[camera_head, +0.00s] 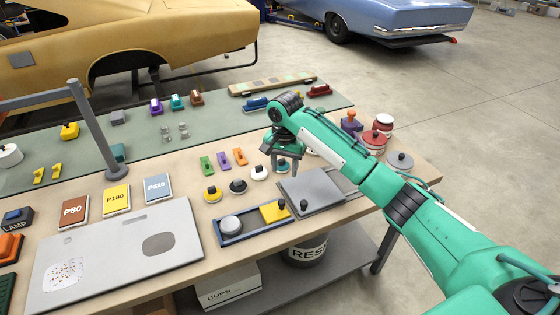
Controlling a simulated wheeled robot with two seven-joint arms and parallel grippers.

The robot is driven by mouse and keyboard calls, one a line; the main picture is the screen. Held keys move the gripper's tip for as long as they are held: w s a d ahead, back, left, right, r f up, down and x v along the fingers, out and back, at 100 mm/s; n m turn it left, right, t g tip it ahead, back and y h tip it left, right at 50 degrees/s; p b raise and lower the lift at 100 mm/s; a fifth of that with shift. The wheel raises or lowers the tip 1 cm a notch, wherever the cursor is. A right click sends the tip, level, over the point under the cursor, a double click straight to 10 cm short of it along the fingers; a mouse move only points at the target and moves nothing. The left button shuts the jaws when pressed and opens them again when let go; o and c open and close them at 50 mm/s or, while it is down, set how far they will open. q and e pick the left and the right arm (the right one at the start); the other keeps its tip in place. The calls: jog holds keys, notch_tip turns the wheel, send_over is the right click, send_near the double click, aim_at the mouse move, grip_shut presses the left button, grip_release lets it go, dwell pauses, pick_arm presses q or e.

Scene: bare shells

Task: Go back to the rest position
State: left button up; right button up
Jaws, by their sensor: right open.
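My green right arm reaches in from the lower right over the workbench (140,206). My right gripper (285,164) points down, with its two fingers apart and nothing visible between them. It is above the bench, near the back-left edge of a grey flat plate (318,190) and just right of a small white knobbed disc (259,172). Whether the fingertips touch anything below is hard to tell. My left gripper does not show.
A blue tray (249,238) holds a round grey piece and a yellow block. A grey jointed bar (92,122) rises at the left. Open floor lies to the right.

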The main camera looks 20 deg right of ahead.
jog(key=s+a+f+n+t+y, duration=0.1)
jog(key=s+a+f+n, duration=0.35)
jog(key=s+f, duration=0.4)
jog(key=s+a+f+n+t+y, duration=0.1)
jog(key=s+a+f+n, duration=0.2)
jog(key=s+a+f, duration=0.55)
jog(key=s+d+r+n+t+h, duration=0.15)
jog(key=s+d, duration=0.35)
jog(key=s, duration=0.6)
jog(key=s+d+r+n, duration=0.2)
jog(key=s+d, duration=0.2)
jog(key=s, duration=0.7)
notch_tip(320, 180, down, 30)
jog(key=g, duration=0.1)
jog(key=s+d+f+g, duration=0.1)
jog(key=s+d+f, duration=0.2)
jog(key=s+f, duration=1.7)
jog(key=shift+d+f, duration=0.15)
